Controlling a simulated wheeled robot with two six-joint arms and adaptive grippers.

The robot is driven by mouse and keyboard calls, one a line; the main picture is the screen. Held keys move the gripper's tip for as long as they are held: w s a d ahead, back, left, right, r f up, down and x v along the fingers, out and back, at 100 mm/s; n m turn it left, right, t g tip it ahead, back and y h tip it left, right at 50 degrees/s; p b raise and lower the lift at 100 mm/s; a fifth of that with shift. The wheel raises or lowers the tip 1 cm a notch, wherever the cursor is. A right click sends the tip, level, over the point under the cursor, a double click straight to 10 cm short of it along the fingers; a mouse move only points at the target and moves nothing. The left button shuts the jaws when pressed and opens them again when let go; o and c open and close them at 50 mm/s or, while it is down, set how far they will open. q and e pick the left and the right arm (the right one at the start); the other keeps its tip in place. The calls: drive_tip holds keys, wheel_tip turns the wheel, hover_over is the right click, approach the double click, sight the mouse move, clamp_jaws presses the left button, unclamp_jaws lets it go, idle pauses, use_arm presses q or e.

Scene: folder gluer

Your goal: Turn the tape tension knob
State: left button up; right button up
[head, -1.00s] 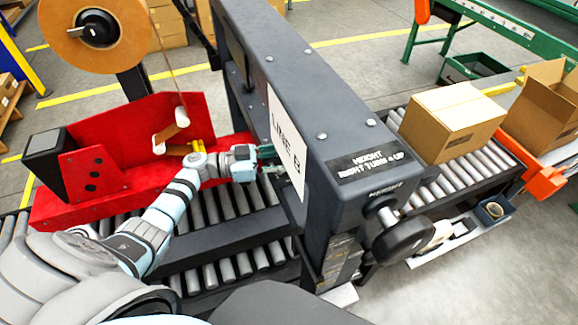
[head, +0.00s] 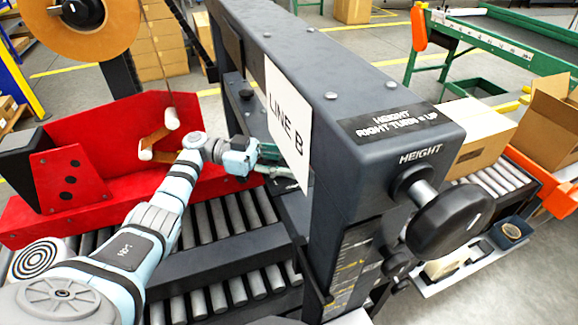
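My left gripper (head: 270,161) reaches in from the left, over the rollers, beside the dark machine beam. Its fingers look spread and point at the white LINE B sign (head: 288,122), where the sign's edge partly covers the tips. I see nothing held. A small black knob (head: 246,94) stands on the dark frame behind the gripper, apart from it. A black hub (head: 84,12) sits in the brown tape roll (head: 122,22) at upper left. No label shows which is the tension knob. My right gripper is out of view.
A large black knob (head: 450,222) marked HEIGHT sticks out from the beam's (head: 340,75) near end, with a smaller black knob (head: 397,263) below. The red tape unit (head: 70,180) stands left of my arm. Cartons (head: 478,140) sit on rollers at right.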

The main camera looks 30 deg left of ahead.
use_arm(q)
drive_tip(key=shift+f, duration=0.1)
drive_tip(key=o, duration=1.2)
drive_tip(key=shift+a, duration=0.1)
drive_tip(key=shift+c, duration=0.2)
drive_tip(key=v, duration=0.7)
drive_tip(key=shift+a, duration=0.25)
drive_tip(key=shift+s, duration=0.1)
